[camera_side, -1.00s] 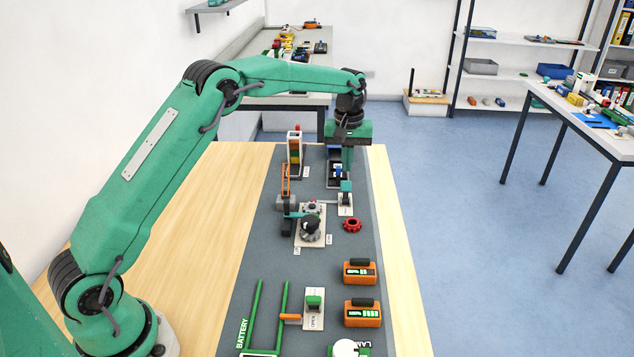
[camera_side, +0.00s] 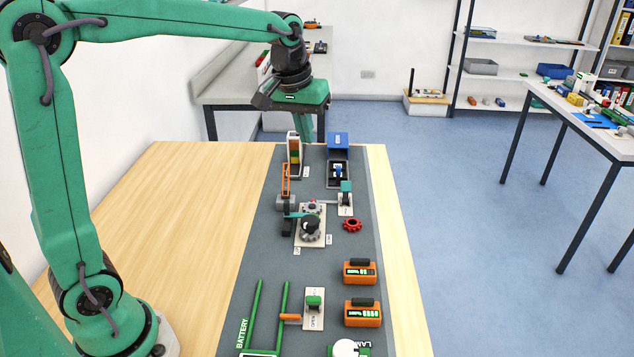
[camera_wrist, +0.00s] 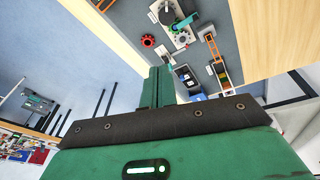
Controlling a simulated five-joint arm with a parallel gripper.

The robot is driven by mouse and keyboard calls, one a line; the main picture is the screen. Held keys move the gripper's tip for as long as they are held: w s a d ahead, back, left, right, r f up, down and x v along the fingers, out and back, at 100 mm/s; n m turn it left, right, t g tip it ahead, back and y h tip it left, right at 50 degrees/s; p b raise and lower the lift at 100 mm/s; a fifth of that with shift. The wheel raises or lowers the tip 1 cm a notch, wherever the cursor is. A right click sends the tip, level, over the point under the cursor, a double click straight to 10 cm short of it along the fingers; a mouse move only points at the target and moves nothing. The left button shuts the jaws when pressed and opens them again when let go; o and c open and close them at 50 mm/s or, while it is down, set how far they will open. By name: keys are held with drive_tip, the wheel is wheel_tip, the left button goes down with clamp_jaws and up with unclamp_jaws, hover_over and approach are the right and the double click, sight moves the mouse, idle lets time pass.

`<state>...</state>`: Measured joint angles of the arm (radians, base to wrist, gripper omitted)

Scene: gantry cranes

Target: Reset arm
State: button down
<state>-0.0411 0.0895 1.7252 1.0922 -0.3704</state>
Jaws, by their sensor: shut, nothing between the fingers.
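My green gripper (camera_side: 306,132) hangs above the far end of the table, over the grey mat (camera_side: 262,262). Its fingers are together and empty. In the wrist view the shut fingers (camera_wrist: 159,87) point toward the table. Below and near it are a box with a raised blue lid (camera_side: 338,140) and a white rack with coloured blocks (camera_side: 294,150). The gripper appears raised clear of both in the side view.
The wooden table (camera_side: 190,230) left of the mat is clear.

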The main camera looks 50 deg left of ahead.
drive_tip(key=s+d+f+m+t, duration=0.1)
drive_tip(key=s+m, duration=0.1)
drive_tip(key=s, duration=0.9)
drive_tip(key=s+f+m+t, duration=0.1)
drive_tip(key=s+m+t, duration=0.1)
drive_tip(key=s, duration=0.9)
drive_tip(key=shift+d+f+m, duration=0.4)
